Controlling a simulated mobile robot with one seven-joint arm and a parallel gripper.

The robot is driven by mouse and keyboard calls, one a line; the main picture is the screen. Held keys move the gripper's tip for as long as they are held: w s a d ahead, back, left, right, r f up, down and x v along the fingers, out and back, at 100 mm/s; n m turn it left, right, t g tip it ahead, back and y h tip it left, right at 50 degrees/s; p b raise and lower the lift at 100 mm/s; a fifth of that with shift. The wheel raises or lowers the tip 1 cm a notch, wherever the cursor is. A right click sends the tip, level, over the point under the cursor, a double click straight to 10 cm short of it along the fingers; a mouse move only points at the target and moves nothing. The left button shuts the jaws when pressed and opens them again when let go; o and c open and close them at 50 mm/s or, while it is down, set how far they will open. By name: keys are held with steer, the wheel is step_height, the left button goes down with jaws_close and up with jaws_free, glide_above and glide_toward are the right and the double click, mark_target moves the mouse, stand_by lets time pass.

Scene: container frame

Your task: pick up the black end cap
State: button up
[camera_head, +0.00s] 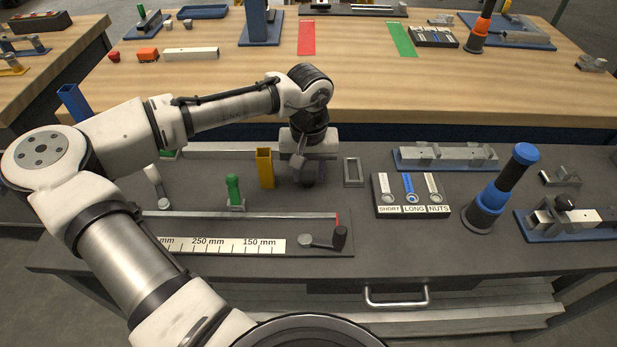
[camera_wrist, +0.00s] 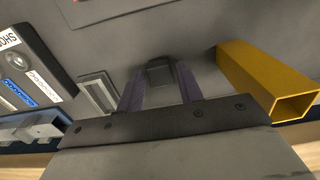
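The black end cap (camera_wrist: 159,72) is a small dark block on the grey bench top. In the wrist view it lies between the tips of my gripper's two fingers. My gripper (camera_wrist: 161,78) is open, with a finger on each side of the cap and what looks like a narrow gap at each side. In the head view my gripper (camera_head: 309,172) points down over the bench, and the dark cap (camera_head: 308,181) shows low between the fingers. Whether the fingers touch it is hard to tell.
A yellow square tube (camera_head: 265,168) stands close left of my gripper; it also shows in the wrist view (camera_wrist: 265,82). A small metal frame (camera_head: 353,172) lies close right. A labelled parts tray (camera_head: 411,211) is farther right. A green-topped piece (camera_head: 234,192) stands left.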

steer(key=c, duration=0.6)
